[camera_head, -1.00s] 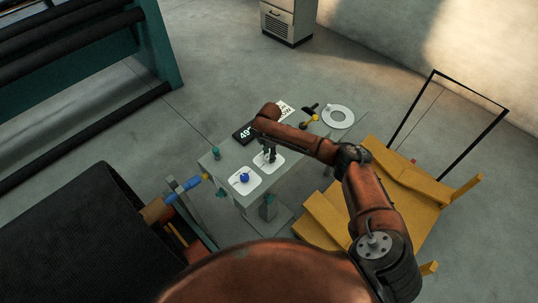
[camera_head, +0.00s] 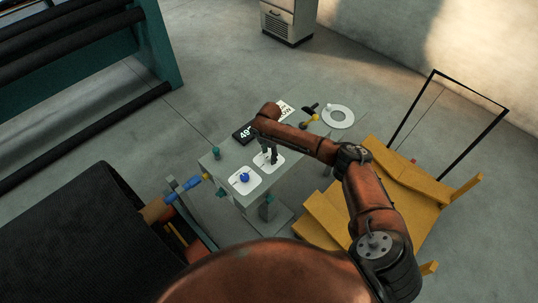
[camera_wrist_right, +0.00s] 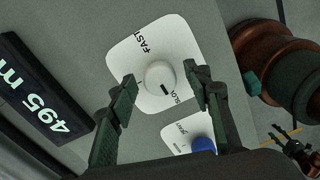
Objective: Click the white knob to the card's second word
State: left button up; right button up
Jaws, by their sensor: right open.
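The white knob (camera_wrist_right: 160,77) is round with a black pointer mark and sits on a white plate (camera_wrist_right: 178,35). The plate reads FAST at one end and SLOW at the other; the mark lies on the side toward SLOW. My right gripper (camera_head: 270,157) is over this plate in the head view. In the wrist view its two fingers are open on either side of the knob, with gaps visible. A white card (camera_head: 286,107) lies at the table's back, partly behind my right arm; its words are too small to read surely.
A second plate has a blue knob (camera_head: 244,177). A dark display (camera_wrist_right: 39,91) reads 495 m. A yellow cart (camera_head: 405,190) stands right of the table.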

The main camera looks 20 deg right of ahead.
aim_at(269, 155)
notch_tip(269, 155, up, 12)
dwell(0.4)
dwell(0.4)
